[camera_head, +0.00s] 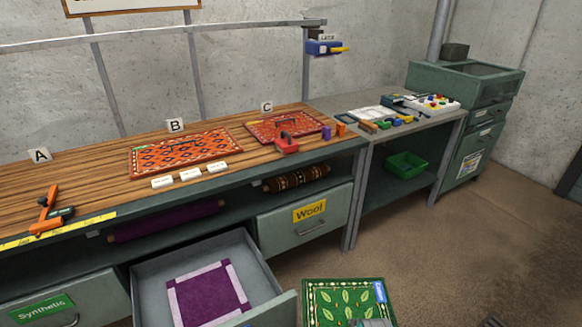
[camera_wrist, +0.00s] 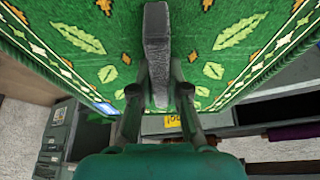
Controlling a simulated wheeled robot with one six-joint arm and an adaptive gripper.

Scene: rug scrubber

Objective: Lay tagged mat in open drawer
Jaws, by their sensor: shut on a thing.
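The green mat (camera_head: 340,295) with a leaf pattern and a patterned border is held up at the bottom of the head view, right of the open drawer. Its blue tag (camera_head: 380,292) is at the upper right corner. In the wrist view the mat (camera_wrist: 215,35) fills the top, and my gripper (camera_wrist: 160,90) is shut on a grey block (camera_wrist: 157,40) against it. The open drawer (camera_head: 147,279) holds a purple mat (camera_head: 207,292) with a pale border, lying flat. The drawer's front label is not visible.
Shut drawers marked Synthetic (camera_head: 42,308) and Wool (camera_head: 310,210) flank the open one. The wooden bench (camera_head: 75,180) above carries two red mats (camera_head: 180,152) and tools. A grey side table (camera_head: 350,103) stands right, with a green bin (camera_head: 407,164) beneath.

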